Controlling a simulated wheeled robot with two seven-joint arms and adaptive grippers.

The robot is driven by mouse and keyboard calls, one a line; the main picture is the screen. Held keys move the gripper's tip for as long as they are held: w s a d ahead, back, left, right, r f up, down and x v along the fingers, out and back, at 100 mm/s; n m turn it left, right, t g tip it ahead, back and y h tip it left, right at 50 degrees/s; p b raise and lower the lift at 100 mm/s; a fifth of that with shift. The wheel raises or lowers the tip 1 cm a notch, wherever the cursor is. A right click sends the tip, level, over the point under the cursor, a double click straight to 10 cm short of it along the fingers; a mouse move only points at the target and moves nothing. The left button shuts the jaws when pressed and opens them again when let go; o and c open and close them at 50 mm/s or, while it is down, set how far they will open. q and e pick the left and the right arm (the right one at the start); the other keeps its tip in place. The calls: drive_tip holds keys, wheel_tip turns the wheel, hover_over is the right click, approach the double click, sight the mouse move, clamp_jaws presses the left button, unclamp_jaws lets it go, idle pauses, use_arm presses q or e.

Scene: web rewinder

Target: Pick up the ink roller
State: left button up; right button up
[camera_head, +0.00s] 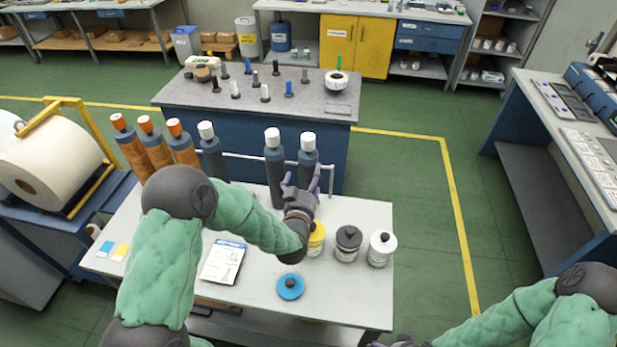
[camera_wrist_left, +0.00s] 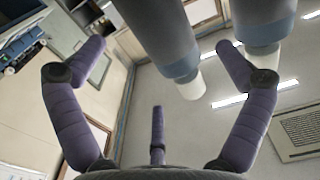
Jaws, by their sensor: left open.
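One stands alone (camera_head: 214,160), and two stand close together, one left (camera_head: 274,170) and one right (camera_head: 308,158). My left gripper (camera_head: 302,188) is at the front of this pair, fingers spread. My right gripper (camera_head: 400,342) is mostly cut off at the bottom edge.
Yellow (camera_head: 316,240), black (camera_head: 347,245) and white (camera_head: 381,249) jars stand right of my left wrist. A rail (camera_head: 240,155) runs behind the rollers.

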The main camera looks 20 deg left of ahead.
sight(311, 171)
use_arm(q)
drive_tip(key=shift+f+x, duration=0.2)
drive_tip(key=shift+x, duration=1.55)
drive_tip(key=shift+f+x, duration=0.2)
drive_tip(key=shift+x, duration=1.5)
drive_tip(key=c, duration=1.3)
drive_tip(key=shift+r, duration=0.1)
